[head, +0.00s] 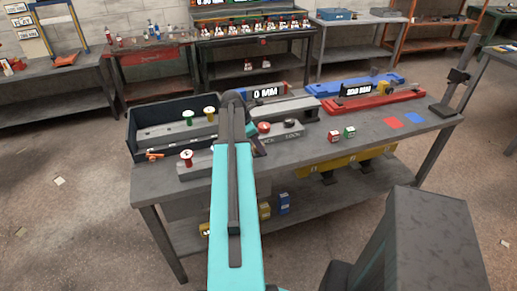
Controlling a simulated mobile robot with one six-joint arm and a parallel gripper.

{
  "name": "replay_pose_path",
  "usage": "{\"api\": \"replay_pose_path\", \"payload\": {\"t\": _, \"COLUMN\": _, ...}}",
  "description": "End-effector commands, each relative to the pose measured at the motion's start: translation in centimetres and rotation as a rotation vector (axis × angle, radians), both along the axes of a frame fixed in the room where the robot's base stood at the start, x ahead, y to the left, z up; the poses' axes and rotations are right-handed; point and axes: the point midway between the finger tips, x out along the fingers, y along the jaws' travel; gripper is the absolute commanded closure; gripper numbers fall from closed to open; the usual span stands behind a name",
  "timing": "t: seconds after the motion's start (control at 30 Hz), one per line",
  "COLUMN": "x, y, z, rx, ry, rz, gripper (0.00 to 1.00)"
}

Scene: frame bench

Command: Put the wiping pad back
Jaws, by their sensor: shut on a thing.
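My gripper (255,141) shows only in part, past the right side of my teal arm, low over the middle of the workbench (300,158). It is shut on a small dark piece (260,149), which I take to be the wiping pad. Most of the gripper and of this piece is hidden by the arm or too small to make out. A flat red square (393,122) and a flat blue square (414,118) lie at the bench's right end; I cannot tell whether either is a place for the pad.
A dark bin (133,132) stands at the bench's left, near green-, yellow- and red-topped pieces. The front right is mostly clear.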

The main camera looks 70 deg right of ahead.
Motion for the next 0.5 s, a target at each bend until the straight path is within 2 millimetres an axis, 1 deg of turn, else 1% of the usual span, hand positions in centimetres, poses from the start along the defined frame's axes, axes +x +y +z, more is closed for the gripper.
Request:
{"api": "replay_pose_path", "payload": {"t": 0.03, "x": 0.24, "y": -0.51, "z": 0.06, "rx": 0.001, "ry": 0.001, "rz": 0.0, "gripper": 0.86}}
{"api": "replay_pose_path", "payload": {"t": 0.13, "x": 0.4, "y": -0.82, "z": -0.06, "rx": 0.001, "ry": 0.001, "rz": 0.0, "gripper": 0.86}}
{"api": "replay_pose_path", "payload": {"t": 0.5, "x": 0.43, "y": -0.84, "z": -0.14, "rx": 0.001, "ry": 0.001, "rz": 0.0, "gripper": 0.86}}
